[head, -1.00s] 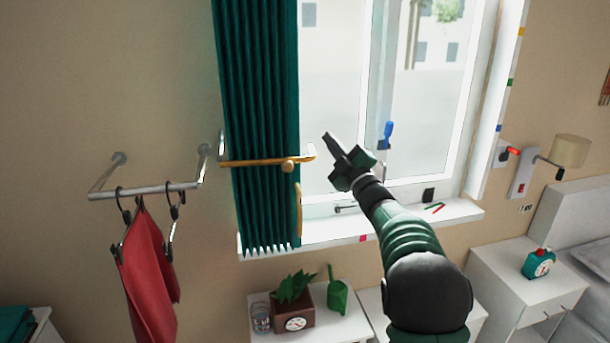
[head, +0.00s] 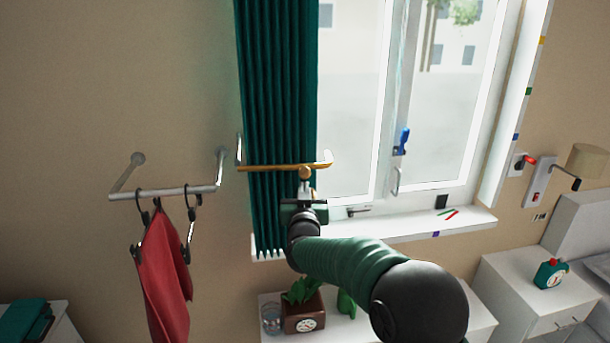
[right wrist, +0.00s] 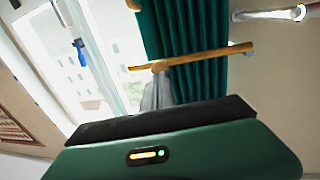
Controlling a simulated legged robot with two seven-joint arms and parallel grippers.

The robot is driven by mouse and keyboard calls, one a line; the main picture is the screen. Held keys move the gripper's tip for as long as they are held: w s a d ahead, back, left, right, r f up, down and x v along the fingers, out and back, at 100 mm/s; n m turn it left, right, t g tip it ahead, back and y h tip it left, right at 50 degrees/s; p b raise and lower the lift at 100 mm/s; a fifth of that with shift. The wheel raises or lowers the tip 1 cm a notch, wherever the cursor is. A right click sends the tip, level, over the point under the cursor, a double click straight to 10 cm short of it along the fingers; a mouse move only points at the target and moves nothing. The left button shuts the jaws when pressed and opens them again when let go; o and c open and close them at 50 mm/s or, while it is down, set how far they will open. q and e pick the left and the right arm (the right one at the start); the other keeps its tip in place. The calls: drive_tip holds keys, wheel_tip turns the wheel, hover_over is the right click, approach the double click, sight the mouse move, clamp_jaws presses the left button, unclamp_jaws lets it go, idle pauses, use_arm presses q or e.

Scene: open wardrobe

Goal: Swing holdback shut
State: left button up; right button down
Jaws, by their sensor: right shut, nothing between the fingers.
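The holdback is a wooden bar (head: 270,168) lying across the front of the green curtain (head: 277,100), with a pale tip past the curtain's right edge. A round wooden knob (head: 305,173) sits under the bar near that end. My right gripper (head: 304,187) is shut and empty, just below the knob; I cannot tell whether it touches. In the right wrist view the bar (right wrist: 195,58) and the curtain (right wrist: 185,25) show beyond my grey fingers (right wrist: 157,95), whose tips are close to the bar. My left gripper is not in view.
A metal rail (head: 165,192) with a red garment (head: 160,270) on hangers stands out from the wall at left. The window (head: 350,100) and sill (head: 440,222) lie to the right. A planter (head: 304,316) and a glass (head: 271,319) stand below.

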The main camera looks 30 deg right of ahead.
sight(306, 175)
drive_tip(key=w, duration=0.1)
drive_tip(key=w+d+p, duration=0.1)
drive_tip(key=w+r+p, duration=0.1)
drive_tip(key=shift+w+d, duration=0.1)
drive_tip(key=shift+d, duration=0.15)
drive_tip(key=shift+w+d+f, duration=0.2)
drive_tip(key=shift+w+d, duration=0.1)
drive_tip(key=shift+d, duration=0.05)
drive_tip(key=shift+d+f, duration=0.2)
drive_tip(key=shift+d, duration=0.2)
drive_tip(key=shift+x, duration=1)
drive_tip(key=shift+s+r, duration=0.2)
drive_tip(key=shift+r, duration=0.15)
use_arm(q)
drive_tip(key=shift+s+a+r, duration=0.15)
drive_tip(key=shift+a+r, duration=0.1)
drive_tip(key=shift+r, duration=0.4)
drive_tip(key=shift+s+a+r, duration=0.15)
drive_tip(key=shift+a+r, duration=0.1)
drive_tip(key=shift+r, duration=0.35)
